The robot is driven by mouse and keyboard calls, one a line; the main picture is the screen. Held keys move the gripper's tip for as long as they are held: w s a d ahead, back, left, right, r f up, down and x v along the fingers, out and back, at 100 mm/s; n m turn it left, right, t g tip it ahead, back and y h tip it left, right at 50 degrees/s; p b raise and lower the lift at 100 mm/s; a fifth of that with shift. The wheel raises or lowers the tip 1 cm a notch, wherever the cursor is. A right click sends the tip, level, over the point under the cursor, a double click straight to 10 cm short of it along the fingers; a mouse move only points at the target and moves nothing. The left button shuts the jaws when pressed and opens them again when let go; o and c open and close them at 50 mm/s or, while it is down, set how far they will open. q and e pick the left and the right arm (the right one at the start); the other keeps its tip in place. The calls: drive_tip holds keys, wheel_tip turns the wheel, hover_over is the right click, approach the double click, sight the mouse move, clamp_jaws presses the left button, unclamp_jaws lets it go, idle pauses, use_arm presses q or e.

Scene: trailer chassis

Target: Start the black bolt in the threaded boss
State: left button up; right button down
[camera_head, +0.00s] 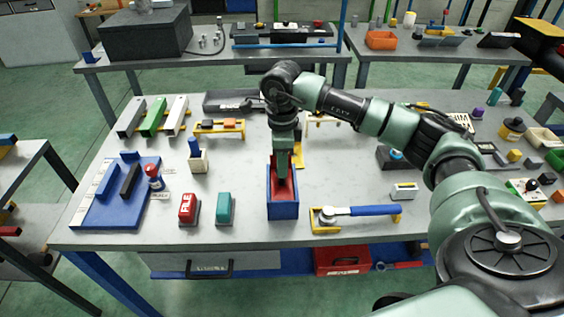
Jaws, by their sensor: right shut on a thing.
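My right gripper (282,178) points straight down into a blue open-topped box (283,211) with a red inside, near the front middle of the bench. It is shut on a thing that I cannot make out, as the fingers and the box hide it. I cannot pick out the black bolt or the threaded boss for certain. My left gripper is not in view.
A ratchet with a blue handle (361,210) lies on a yellow stand right of the box. Red (188,208) and teal (224,209) blocks stand to its left. A blue tray (101,213) with bars lies at far left. Bare bench (335,165) shows right of the gripper.

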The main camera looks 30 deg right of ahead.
drive_tip(key=shift+f+b, duration=1.15)
drive_tip(key=shift+f, duration=0.35)
drive_tip(key=c, duration=1.1)
unclamp_jaws()
drive_tip(key=shift+o, duration=0.2)
drive_tip(key=shift+r, duration=0.1)
drive_tip(key=shift+c, duration=0.3)
drive_tip(key=shift+r+p, duration=2.1)
drive_tip(key=shift+r, duration=1.35)
